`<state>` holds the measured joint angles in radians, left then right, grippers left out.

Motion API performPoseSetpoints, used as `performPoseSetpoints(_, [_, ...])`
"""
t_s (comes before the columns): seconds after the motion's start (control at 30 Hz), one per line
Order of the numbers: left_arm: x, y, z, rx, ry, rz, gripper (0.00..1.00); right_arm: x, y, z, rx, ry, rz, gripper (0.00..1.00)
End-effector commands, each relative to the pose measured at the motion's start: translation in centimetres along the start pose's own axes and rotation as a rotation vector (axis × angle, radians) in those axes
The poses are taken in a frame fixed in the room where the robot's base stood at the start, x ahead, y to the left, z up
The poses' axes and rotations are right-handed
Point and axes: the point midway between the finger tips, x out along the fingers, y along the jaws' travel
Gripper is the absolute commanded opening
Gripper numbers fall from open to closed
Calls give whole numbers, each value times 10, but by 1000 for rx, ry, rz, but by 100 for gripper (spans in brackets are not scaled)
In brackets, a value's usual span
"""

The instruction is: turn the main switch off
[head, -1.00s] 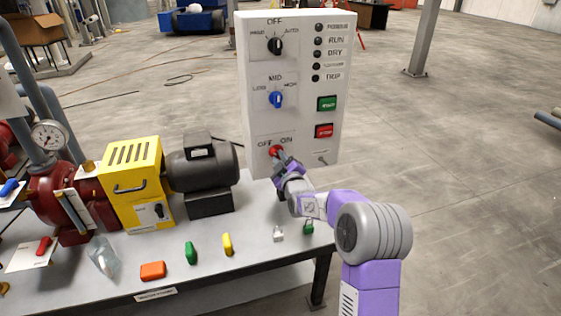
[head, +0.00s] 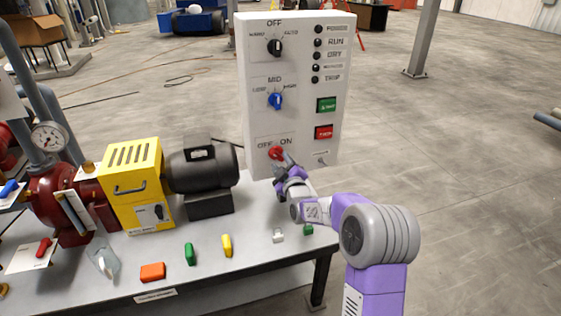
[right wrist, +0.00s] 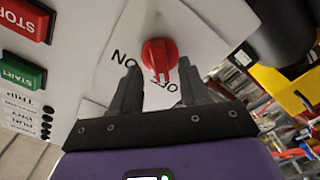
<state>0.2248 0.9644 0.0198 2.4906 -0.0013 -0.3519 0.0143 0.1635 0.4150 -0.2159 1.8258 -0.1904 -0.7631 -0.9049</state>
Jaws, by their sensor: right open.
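The main switch is a red knob (head: 275,153) low on the front of the white control panel, beside the OFF and ON labels. In the right wrist view the red knob (right wrist: 160,57) is just ahead of the fingertips, between the ON and OFF lettering. My right gripper (head: 283,162) is in front of the switch in the head view. In the right wrist view its two fingers (right wrist: 159,70) are apart, one to each side of the knob, with nothing held. Which label the knob points to is hard to tell. My left gripper is not in view.
The control panel (head: 300,110) also has a black knob (head: 275,47), a blue knob (head: 275,100) and green (head: 326,105) and red (head: 323,132) buttons. A motor (head: 203,165) with a yellow guard (head: 130,180) stands left on the table. Small locks and tags lie in front.

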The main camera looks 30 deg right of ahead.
Motion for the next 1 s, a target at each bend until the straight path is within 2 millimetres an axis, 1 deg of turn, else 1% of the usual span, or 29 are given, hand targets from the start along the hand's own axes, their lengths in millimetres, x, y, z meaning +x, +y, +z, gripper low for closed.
performPoseSetpoints(0.03, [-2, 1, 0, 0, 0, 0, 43, -8, 1, -1, 1, -1, -2, 45])
performPoseSetpoints(0.2, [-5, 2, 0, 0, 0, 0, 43, -33, 1, -1, 0, 0, 0, 45])
performPoseSetpoints(0.4, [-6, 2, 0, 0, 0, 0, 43, -53, 1, 0, -1, -1, 0, 45])
performPoseSetpoints(0.53, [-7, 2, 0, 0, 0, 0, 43, -58, 0, 0, -1, 0, 0, 45])
performPoseSetpoints(1.0, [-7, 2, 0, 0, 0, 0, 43, -58, 0, 0, -1, 0, 0, 45])
